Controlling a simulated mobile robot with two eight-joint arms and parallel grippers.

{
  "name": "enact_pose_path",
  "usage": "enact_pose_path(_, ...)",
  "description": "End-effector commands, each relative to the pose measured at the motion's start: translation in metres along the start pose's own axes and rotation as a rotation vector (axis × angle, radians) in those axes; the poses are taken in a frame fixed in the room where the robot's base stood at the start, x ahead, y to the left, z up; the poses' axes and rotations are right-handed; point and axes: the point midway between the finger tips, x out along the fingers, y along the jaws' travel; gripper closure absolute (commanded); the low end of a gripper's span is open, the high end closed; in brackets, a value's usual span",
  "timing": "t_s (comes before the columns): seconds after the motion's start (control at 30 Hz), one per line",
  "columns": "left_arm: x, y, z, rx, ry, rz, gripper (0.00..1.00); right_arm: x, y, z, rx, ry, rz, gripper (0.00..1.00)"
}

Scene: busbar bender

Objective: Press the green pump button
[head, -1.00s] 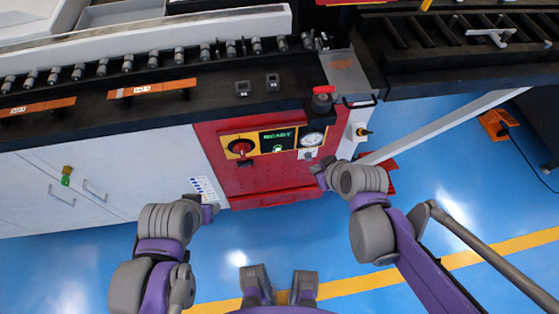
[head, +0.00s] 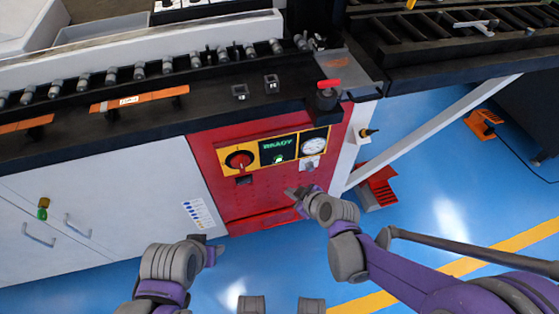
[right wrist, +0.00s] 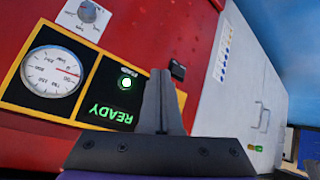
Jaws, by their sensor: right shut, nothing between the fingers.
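The green pump button (head: 279,158) is a small lit green circle under the word READY on the black display (head: 272,148) of the red cabinet. In the right wrist view the button (right wrist: 126,83) glows left of my fingers, uncovered. My right gripper (head: 294,192) is below and slightly right of the button in the head view, apart from it in the picture. Its fingers (right wrist: 160,85) are shut together with nothing between them. My left gripper (head: 216,252) is low at the left, away from the panel, and its jaws are too small to read.
A red rotary switch (head: 239,160) sits left of the display and a round gauge (head: 314,146) right of it. A grey knob (head: 310,163) is under the gauge. A red-handled valve (head: 327,92) stands above. A red pedal (head: 378,190) lies on the floor at right.

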Motion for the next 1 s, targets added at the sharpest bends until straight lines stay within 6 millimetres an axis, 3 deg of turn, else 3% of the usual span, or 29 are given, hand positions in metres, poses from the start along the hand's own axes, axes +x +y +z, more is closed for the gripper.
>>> enact_pose_path(0.27, 0.0, 0.0, 0.0, 0.0, 0.0, 0.0, 0.5, 0.01, 0.008, -0.007, 0.0, 0.0, 0.0, 1.0)
enact_pose_path(0.7, 0.001, 0.0, 0.0, 0.0, 0.0, 0.0, 0.5, 0.051, 0.037, -0.037, 0.0, 0.0, 0.0, 1.0)
enact_pose_path(1.0, 0.001, 0.0, 0.001, 0.0, 0.0, 0.0, 0.5, 0.061, 0.045, -0.044, 0.001, -0.001, 0.0, 1.0)
